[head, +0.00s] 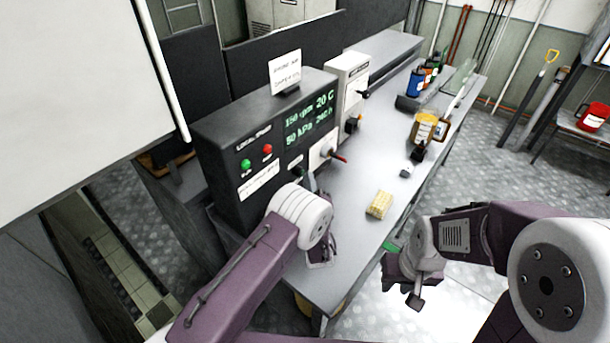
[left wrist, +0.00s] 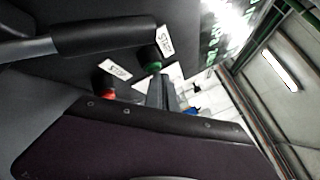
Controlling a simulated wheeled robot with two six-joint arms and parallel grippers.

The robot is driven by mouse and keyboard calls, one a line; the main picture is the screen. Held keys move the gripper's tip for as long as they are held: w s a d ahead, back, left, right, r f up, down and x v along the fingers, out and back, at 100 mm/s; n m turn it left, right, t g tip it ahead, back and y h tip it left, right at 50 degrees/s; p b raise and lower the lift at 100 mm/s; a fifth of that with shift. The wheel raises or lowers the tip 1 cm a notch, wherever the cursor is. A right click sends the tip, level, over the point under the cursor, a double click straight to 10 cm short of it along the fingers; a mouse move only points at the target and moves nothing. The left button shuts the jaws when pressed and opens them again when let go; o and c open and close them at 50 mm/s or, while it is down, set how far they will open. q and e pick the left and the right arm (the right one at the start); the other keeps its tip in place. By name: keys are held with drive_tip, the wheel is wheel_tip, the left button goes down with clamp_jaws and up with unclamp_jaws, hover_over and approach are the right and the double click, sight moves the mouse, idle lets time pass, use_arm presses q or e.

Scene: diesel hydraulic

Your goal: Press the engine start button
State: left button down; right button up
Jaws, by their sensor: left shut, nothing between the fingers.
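The green start button (head: 246,163) is on the front of a dark control box (head: 228,133), left of a red button (head: 267,149). In the left wrist view the green button (left wrist: 153,67) has a START label, and the red one (left wrist: 108,93) a STOP label. My left gripper's shut, empty fingers (left wrist: 160,90) show as a dark bar with its end close to the green button; I cannot tell if they touch.
A black handle on a grey rod (left wrist: 105,36) crosses the left wrist view beside the buttons. A red-tipped lever (head: 338,157) sticks out of the box. A yellow block (head: 379,204) and a yellow-labelled container (head: 424,128) stand on the grey bench (head: 349,228).

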use_arm(q)
drive_tip(key=shift+s+d, duration=0.1)
drive_tip(key=shift+d, duration=0.05)
drive_tip(key=shift+s+d, duration=0.45)
drive_tip(key=shift+d, duration=0.2)
drive_tip(key=s+d, duration=0.2)
drive_tip(key=d+b, duration=0.1)
drive_tip(key=d, duration=0.1)
drive_tip(key=shift+s+d, duration=0.1)
drive_tip(key=shift+s, duration=0.3)
idle(0.7)
